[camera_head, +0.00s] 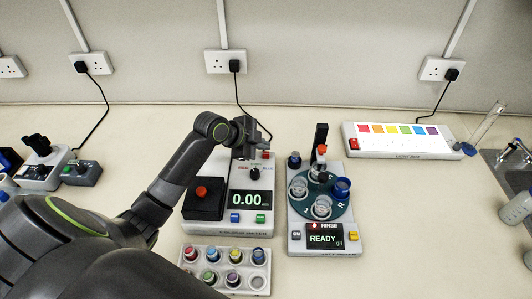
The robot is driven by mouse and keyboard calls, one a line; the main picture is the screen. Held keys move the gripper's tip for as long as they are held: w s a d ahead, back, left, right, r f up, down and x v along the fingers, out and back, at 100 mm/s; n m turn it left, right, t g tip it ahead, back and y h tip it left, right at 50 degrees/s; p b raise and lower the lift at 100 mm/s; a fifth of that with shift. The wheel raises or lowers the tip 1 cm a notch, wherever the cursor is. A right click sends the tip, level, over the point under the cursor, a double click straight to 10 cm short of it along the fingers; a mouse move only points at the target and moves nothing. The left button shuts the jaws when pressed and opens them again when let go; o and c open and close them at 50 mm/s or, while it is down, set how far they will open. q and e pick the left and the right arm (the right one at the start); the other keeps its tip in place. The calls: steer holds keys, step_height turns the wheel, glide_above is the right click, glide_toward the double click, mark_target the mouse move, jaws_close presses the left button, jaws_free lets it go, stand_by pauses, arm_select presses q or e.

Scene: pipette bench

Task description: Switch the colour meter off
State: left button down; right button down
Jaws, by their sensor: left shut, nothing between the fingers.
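The colour meter (229,229) is a pale box on the bench in the head view. Its lit display (249,200) reads 0.00. A black block with a red knob (202,191) sits at its left, and blue and green buttons (248,217) are below the display. A small black knob (254,173) is above the display. A small red part (266,155) shows at the back right, close to my gripper. My left gripper (272,149) is shut and empty over the meter's back edge, hiding part of it. I cannot tell whether it touches the meter. My right gripper is out of view.
A rinse station (296,245) with cups and a READY display stands close on the right. A rack of coloured vials (225,268) is in front of the meter. A light box (402,154) and sink (516,178) are further right. The bench right of the rinse station is clear.

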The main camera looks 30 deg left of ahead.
arm_select(q)
steer(key=shift+f, duration=0.15)
stand_by(0.4)
steer(key=shift+f, duration=0.35)
steer(key=shift+f+b, duration=0.45)
steer(key=shift+b, duration=0.1)
stand_by(0.5)
steer(key=shift+r, duration=0.1)
steer(key=shift+r+p, duration=0.8)
steer(key=shift+r, duration=0.05)
step_height(320, 180, up, 6)
steer(key=p, duration=0.5)
